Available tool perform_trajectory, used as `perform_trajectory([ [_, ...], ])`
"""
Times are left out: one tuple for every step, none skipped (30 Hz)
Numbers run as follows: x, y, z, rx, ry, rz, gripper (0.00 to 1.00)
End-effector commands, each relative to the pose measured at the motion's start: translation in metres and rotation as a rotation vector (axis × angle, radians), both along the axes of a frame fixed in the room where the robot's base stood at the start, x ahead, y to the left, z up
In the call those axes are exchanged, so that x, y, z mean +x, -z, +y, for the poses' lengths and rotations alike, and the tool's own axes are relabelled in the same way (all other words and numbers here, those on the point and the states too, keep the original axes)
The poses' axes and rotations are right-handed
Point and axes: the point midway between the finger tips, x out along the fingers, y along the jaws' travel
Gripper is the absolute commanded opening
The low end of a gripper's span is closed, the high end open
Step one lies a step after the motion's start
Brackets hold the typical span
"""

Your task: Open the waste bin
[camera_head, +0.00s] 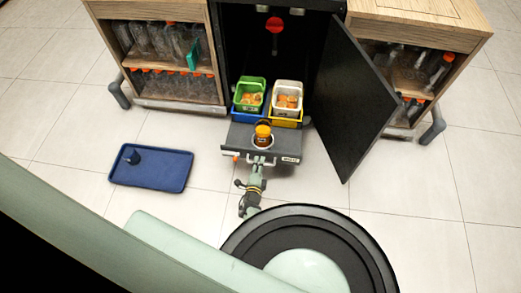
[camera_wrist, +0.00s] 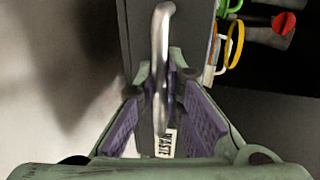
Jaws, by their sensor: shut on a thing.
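The waste bin (camera_head: 237,137) is a grey drawer in the black middle cabinet, and it stands pulled out toward me in the head view. Its silver bar handle (camera_wrist: 162,40) runs between my finger pads in the wrist view. A white label reading WASTE (camera_wrist: 168,143) shows beside the handle. My gripper (camera_head: 258,166) is shut on this handle at the drawer's front; it also shows in the wrist view (camera_wrist: 161,88) with purple inner pads. An orange-and-dark jar (camera_head: 263,132) stands at the drawer's round opening.
The black cabinet door (camera_head: 352,100) hangs open to the right. A blue tray (camera_head: 168,179) with a dark cup lies on the floor at left. Bottle shelves flank the cabinet.

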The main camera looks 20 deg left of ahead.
Motion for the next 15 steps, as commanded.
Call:
perform_trajectory([
  [-0.005,-0.002,-0.001,-0.001,-0.002,0.000,0.00],
  [-0.007,-0.002,-0.001,-0.001,-0.002,0.000,0.00],
  [-0.010,-0.002,-0.002,-0.001,-0.002,-0.001,0.00],
  [-0.011,-0.002,-0.003,-0.001,-0.002,-0.001,0.00],
  [-0.012,-0.001,-0.003,-0.001,-0.001,-0.001,0.00],
  [-0.014,-0.001,-0.004,-0.001,-0.001,-0.002,0.00],
  [-0.014,-0.001,-0.004,0.000,-0.001,-0.002,0.00],
  [-0.015,-0.001,-0.004,0.000,-0.001,-0.002,0.00],
  [-0.015,-0.001,-0.004,0.000,-0.001,-0.002,0.00],
  [-0.016,0.000,-0.004,0.001,-0.001,-0.002,0.00],
  [-0.016,0.000,-0.004,0.001,-0.001,-0.002,0.00],
  [-0.016,0.000,-0.004,0.001,-0.001,-0.002,0.00],
  [-0.016,0.000,-0.004,0.001,0.000,-0.002,0.00],
  [-0.016,0.000,-0.004,0.001,0.000,-0.002,0.00],
  [-0.016,0.000,-0.004,0.000,0.000,-0.001,0.00],
])
